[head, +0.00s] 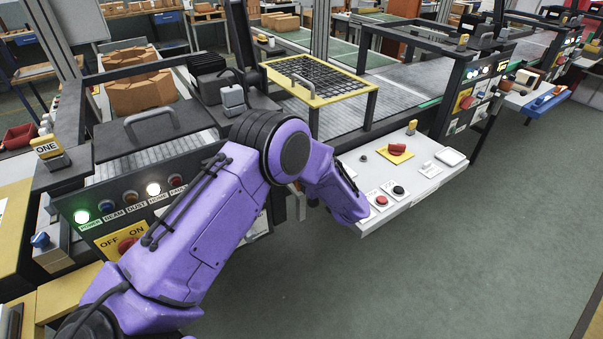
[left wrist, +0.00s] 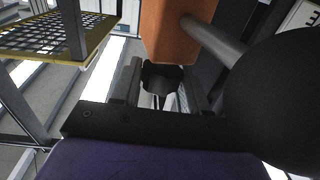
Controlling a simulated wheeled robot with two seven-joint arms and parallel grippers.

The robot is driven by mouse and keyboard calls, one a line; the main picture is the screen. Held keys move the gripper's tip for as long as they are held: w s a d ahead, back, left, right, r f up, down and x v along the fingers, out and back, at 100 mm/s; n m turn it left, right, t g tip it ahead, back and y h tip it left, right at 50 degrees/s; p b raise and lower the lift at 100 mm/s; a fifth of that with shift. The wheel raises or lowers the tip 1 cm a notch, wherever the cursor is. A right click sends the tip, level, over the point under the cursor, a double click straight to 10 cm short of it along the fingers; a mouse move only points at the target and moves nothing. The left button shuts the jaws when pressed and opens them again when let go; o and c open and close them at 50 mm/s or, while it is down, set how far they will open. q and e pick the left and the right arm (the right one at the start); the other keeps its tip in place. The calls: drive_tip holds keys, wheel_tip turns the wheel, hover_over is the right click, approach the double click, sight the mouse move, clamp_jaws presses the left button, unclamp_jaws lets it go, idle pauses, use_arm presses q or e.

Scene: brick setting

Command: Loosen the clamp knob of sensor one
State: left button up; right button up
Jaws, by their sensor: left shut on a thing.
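In the left wrist view, a black clamp knob (left wrist: 162,77) sits directly under an orange block (left wrist: 175,32), with a grey rod (left wrist: 213,42) running from the block's right side. My left gripper (left wrist: 160,88) has a finger on each side of the knob and is shut on it. The knob's far side is hidden. In the head view my purple left arm crosses the middle and hides the gripper, the knob and the orange block. A yellow block marked ONE (head: 47,147) stands on the near machine at left. My right gripper is in neither view.
A yellow-framed mesh guard (head: 320,80) stands above the conveyor beyond my arm; it also shows at upper left in the left wrist view (left wrist: 60,38). A white control panel (head: 425,172) with buttons juts out at right of my forearm. Open green floor (head: 430,270) lies at lower right.

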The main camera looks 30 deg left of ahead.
use_arm(q)
drive_tip(key=n+g+b, duration=0.2)
drive_tip(key=g+b, duration=0.1)
drive_tip(key=n+g+b, duration=0.3)
drive_tip(key=g, duration=0.1)
drive_tip(key=n+g+b, duration=0.2)
drive_tip(key=g+b, duration=0.1)
drive_tip(key=g, duration=0.1)
drive_tip(key=shift+d+f+n, duration=0.1)
drive_tip(key=shift+f+n, duration=0.2)
drive_tip(key=shift+f, duration=0.05)
drive_tip(key=shift+r+n+g+h+b, duration=0.15)
drive_tip(key=shift+n+g+h+b, duration=0.25)
drive_tip(key=shift+g+b, duration=0.7)
drive_tip(key=shift+r+n, duration=0.15)
drive_tip(key=shift+n, duration=0.15)
drive_tip(key=o, duration=1)
drive_tip(key=shift+c, duration=0.2)
drive_tip(key=shift+r, duration=0.1)
